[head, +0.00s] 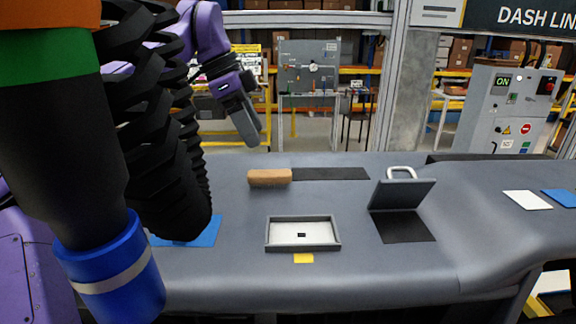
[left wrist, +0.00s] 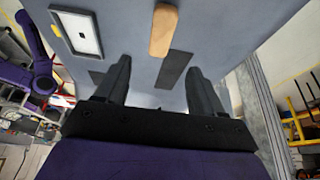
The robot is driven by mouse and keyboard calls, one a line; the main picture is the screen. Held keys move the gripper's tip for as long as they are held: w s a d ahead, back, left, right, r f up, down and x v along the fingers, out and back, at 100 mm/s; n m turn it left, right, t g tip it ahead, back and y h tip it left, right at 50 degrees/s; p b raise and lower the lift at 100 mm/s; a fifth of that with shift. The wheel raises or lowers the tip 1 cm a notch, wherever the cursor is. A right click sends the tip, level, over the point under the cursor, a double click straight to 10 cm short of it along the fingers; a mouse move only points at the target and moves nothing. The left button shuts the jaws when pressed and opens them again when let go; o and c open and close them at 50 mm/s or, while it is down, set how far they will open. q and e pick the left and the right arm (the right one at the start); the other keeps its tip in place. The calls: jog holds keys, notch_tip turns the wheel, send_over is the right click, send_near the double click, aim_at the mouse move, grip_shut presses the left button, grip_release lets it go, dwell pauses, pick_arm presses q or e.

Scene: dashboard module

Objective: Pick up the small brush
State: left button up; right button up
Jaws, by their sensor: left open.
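The small brush (head: 269,177) looks like a tan, wood-coloured block with rounded ends. Any bristles are hidden from these views. My right gripper is not in view.
A grey-framed white tray (head: 273,234) lies in front of the brush. A black strip (head: 330,173) lies to its right, and a raised dark flap (head: 402,194) stands farther right. A large dark ribbed part blocks the head view's left side.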

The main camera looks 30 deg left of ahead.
aim_at(271, 173)
pick_arm(q)
jog(key=x, duration=0.4)
jog(key=shift+s+f, duration=0.15)
jog(key=p+x, duration=0.1)
jog(key=x, duration=0.4)
jog(key=shift+a+p, duration=0.1)
jog(key=shift+p, duration=0.2)
jog(key=shift+f, duration=0.5)
jog(key=c, duration=1.1)
